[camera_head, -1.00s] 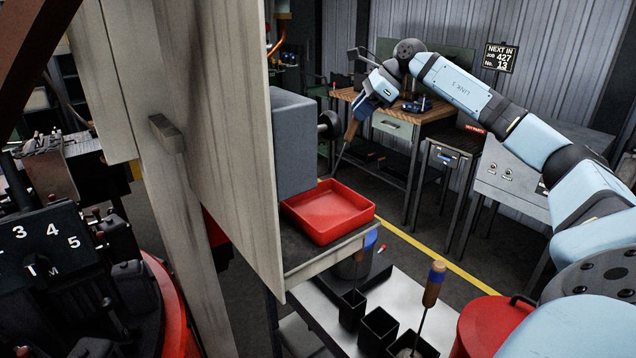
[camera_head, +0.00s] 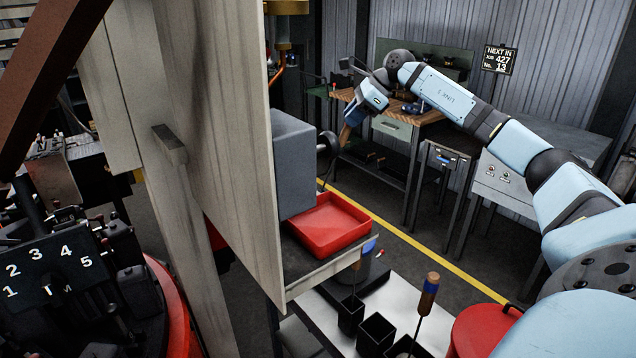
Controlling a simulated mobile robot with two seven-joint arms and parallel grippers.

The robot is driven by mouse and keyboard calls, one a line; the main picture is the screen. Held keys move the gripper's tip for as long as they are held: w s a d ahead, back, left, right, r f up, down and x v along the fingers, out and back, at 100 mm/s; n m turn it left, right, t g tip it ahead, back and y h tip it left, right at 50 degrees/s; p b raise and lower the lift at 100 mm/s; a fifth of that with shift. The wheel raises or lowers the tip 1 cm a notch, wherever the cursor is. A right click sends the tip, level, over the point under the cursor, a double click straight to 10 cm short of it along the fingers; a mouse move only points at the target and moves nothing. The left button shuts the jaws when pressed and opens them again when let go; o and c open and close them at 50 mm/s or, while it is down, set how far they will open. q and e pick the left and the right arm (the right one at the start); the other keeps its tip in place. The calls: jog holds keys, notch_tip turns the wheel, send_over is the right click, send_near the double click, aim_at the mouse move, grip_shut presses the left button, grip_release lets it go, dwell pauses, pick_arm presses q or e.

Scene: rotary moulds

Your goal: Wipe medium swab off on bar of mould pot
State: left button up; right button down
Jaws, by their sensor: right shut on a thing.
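My right gripper (camera_head: 358,108) is shut on the brown handle of a swab (camera_head: 346,132), up in front of the workbench. The swab's thin dark shaft points down and left past the red tray; its tip is hard to make out. A second swab (camera_head: 428,295) with a brown handle and blue band stands tilted in a dark pot (camera_head: 403,347) at the bottom. Another blue-ended handle (camera_head: 369,247) stands by a grey round pot (camera_head: 377,268), partly hidden by the tray's shelf. I cannot tell which pot is the mould pot or make out its bar. My left gripper is out of view.
A red tray (camera_head: 330,226) sits on a shelf beside a grey box (camera_head: 293,165). Square black pots (camera_head: 376,334) stand on a pale table. A red lidded drum (camera_head: 480,330) is at right. A tall grey panel (camera_head: 215,140) blocks much of the left.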

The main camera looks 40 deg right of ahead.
jog(key=shift+w+f, duration=0.15)
jog(key=shift+s+f+b, duration=0.1)
jog(key=shift+s+b, duration=0.2)
jog(key=shift+b, duration=0.15)
jog(key=shift+s, duration=0.2)
jog(key=shift+w+a+r+p, duration=0.1)
jog(key=shift+r+p, duration=0.25)
jog(key=shift+p, duration=0.3)
jog(key=shift+w+p, duration=0.4)
jog(key=shift+w+f, duration=0.15)
